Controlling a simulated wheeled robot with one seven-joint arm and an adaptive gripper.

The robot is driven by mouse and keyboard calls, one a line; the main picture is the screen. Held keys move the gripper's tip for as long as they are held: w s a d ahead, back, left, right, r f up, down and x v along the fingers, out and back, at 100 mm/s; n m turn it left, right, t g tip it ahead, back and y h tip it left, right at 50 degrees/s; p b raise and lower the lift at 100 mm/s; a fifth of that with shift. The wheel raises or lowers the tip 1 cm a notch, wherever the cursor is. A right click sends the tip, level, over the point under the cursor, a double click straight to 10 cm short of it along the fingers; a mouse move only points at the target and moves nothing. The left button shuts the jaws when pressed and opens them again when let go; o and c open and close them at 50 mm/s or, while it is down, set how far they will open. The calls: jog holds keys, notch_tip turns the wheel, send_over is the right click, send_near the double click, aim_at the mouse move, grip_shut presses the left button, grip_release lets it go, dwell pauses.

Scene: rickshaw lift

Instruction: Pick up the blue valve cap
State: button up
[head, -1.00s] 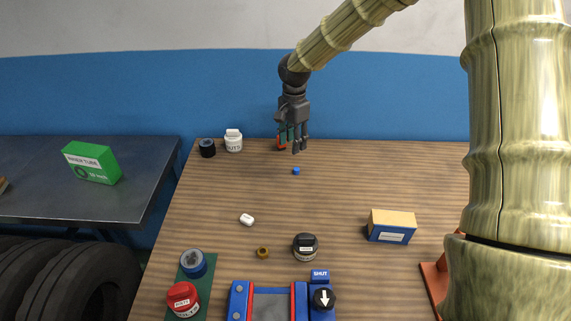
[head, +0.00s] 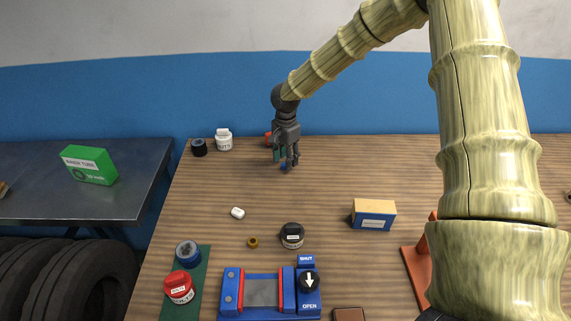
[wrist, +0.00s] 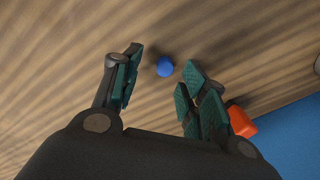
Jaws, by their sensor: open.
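The blue valve cap (wrist: 165,67) is a small round blue piece on the wooden table. In the wrist view it lies just beyond my fingertips, between the lines of the two fingers and nearer the right one. In the head view a bit of the cap (head: 284,167) shows beside the fingers, partly hidden by them. My gripper (head: 287,164) points down over the far part of the table. In the wrist view my gripper (wrist: 160,82) is open, with nothing between its green-padded fingers.
An orange-red object (wrist: 241,122) lies close to the right finger. A white jar (head: 224,140) and a black container (head: 199,148) stand at the back left. A white piece (head: 238,213), a brass piece (head: 253,242), a dark jar (head: 292,236) and a blue-and-tan box (head: 373,215) stand nearer.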

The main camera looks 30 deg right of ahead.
jog(key=f, duration=0.1)
jog(key=w+f, duration=0.1)
jog(key=shift+a+f, duration=0.1)
jog(key=shift+f, duration=0.2)
jog(key=shift+s+r, duration=0.2)
jog(key=shift+s, duration=0.1)
jog(key=shift+w+f, duration=0.1)
jog(key=shift+w, duration=0.05)
jog(key=shift+c, duration=1.4)
jog(key=c, duration=0.5)
jog(key=shift+c, duration=0.2)
